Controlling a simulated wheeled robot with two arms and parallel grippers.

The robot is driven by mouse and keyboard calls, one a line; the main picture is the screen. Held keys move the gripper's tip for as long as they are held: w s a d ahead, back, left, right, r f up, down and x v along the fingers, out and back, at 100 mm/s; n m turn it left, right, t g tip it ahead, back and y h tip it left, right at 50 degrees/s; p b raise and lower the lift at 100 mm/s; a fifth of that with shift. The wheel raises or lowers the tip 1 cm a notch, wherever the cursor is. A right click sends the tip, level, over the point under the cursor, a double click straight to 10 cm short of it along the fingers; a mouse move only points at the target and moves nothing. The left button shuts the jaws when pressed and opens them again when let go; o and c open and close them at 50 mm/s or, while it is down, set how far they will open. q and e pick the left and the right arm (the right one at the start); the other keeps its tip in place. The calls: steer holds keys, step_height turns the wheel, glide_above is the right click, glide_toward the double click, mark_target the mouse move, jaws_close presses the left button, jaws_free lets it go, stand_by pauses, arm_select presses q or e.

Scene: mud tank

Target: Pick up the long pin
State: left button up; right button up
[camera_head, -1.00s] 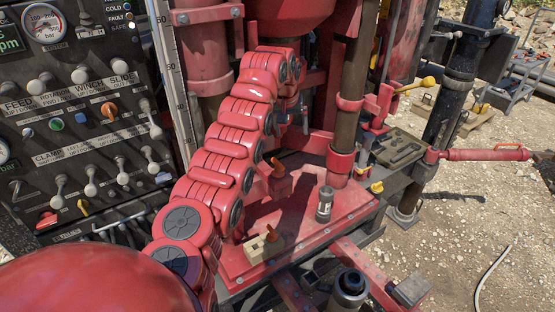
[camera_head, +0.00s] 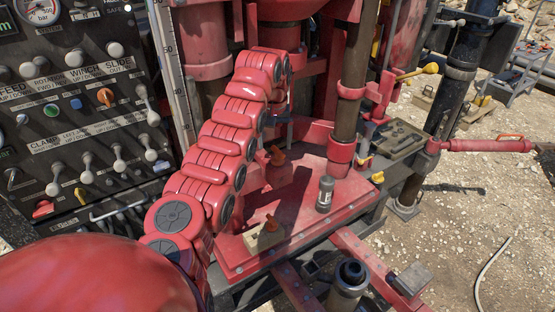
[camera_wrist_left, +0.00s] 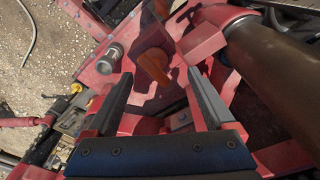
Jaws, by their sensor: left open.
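In the left wrist view my left gripper (camera_wrist_left: 159,73) is open and empty. The rear pin's orange handle (camera_wrist_left: 152,66) shows between and beyond its fingertips, with no clear contact. My right gripper is not in view.
A grey canister (camera_head: 325,193) stands on the red deck (camera_head: 300,220), right of the pins. A brown upright pole (camera_head: 349,110) rises behind it. A lever panel (camera_head: 75,115) is at the left. A tray (camera_head: 400,139) lies at the right.

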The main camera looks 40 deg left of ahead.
mark_target(278, 150)
arm_select(q)
steer(key=f+p, duration=0.2)
steer(key=w+f+p, duration=0.1)
steer(key=f+p, duration=0.1)
steer(key=f, duration=0.1)
steer(key=shift+w+f+p, duration=0.15)
steer(key=shift+p, duration=0.15)
steer(key=shift+f, duration=0.25)
jaws_close()
